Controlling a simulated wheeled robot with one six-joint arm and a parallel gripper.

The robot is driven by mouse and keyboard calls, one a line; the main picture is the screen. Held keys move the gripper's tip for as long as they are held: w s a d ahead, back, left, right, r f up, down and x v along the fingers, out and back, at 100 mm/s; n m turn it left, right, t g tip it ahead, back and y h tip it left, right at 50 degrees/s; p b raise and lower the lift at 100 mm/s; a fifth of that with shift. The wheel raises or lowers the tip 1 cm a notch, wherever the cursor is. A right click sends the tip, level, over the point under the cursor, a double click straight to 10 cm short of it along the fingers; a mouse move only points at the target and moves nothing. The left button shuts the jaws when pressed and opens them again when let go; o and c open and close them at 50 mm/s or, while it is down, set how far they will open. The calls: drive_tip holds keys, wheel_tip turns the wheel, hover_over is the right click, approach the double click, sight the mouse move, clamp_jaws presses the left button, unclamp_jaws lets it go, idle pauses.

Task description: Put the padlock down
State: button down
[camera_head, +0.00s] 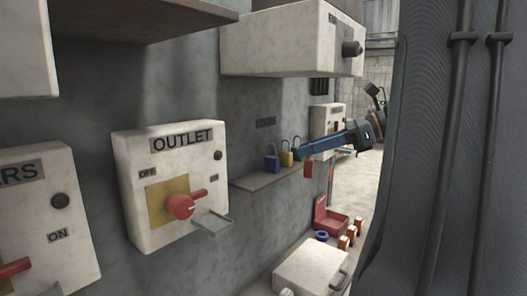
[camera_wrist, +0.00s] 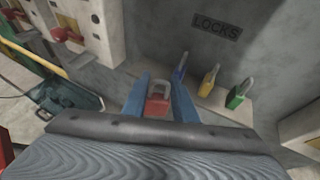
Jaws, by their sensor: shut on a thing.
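A red padlock (camera_wrist: 157,106) with a grey shackle is between the two blue fingers of my gripper (camera_wrist: 160,98), which is shut on it. In the head view the padlock (camera_head: 308,169) hangs just below the fingertips of my gripper (camera_head: 304,151), at the right end of a narrow wall shelf (camera_head: 248,184). I cannot tell whether it touches the shelf. A blue padlock (camera_head: 271,163), a yellow padlock (camera_head: 287,158) and a green padlock (camera_wrist: 235,101) stand in a row on the shelf, under a LOCKS label (camera_wrist: 217,26).
A white OUTLET switch box (camera_head: 172,185) with a red knob is on the wall left of the shelf. Another box (camera_head: 292,40) juts out above the shelf. An open red box (camera_head: 330,216) and a white case (camera_head: 310,266) are below.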

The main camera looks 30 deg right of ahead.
drive_tip(key=w+a+p, duration=0.2)
drive_tip(key=w+a, duration=0.5)
drive_tip(key=shift+w+a+p, duration=0.1)
drive_tip(key=shift+w+p, duration=0.2)
drive_tip(key=shift+w, duration=0.1)
drive_tip(key=shift+w+a+p, duration=0.45)
drive_tip(key=shift+w+a, duration=0.45)
drive_tip(key=shift+w, duration=0.05)
drive_tip(key=shift+f+p, duration=0.3)
drive_tip(key=shift+f, duration=0.45)
drive_tip(key=shift+d+f, duration=0.1)
drive_tip(key=shift+f, duration=0.1)
drive_tip(key=c, duration=1.7)
unclamp_jaws()
